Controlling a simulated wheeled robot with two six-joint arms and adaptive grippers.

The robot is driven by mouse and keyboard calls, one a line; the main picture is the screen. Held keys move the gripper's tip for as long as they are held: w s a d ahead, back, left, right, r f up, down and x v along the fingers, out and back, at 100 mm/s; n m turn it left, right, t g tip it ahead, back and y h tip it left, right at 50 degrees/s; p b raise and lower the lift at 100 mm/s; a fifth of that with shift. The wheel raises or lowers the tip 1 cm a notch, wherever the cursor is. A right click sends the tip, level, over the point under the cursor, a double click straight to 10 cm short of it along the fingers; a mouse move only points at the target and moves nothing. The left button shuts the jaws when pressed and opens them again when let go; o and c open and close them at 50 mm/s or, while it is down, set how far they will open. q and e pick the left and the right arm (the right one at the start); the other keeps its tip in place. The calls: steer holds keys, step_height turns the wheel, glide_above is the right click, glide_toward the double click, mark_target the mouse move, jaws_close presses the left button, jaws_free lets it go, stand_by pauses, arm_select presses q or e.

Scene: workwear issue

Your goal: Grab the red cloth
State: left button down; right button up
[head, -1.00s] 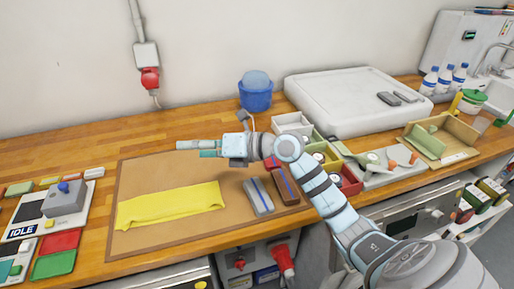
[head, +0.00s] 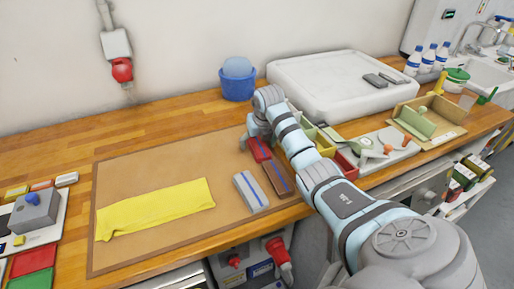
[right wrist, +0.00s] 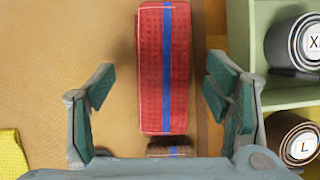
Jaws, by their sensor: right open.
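The red cloth (head: 260,150) is a folded bundle with a blue stripe, lying at the back right of the brown mat, partly hidden by my right arm in the head view. In the right wrist view the red cloth (right wrist: 163,70) stands lengthwise in the picture, between and ahead of the fingers. My right gripper (right wrist: 160,98) is open, with a gap on both sides of the cloth; it touches neither side visibly. In the head view the right gripper (head: 256,136) points down over the cloth. My left gripper is not in view.
A brown folded cloth (head: 278,180) and a grey one (head: 250,192) lie just in front of the red one. A yellow cloth (head: 155,208) is spread on the mat. A green compartment box (right wrist: 285,95) with rolled items stands close on the right. A blue bucket (head: 238,86) is behind.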

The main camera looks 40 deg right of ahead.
steer(key=shift+f, duration=0.35)
steer(key=shift+r, duration=0.1)
steer(key=c, duration=1.2)
steer(key=shift+c, duration=0.2)
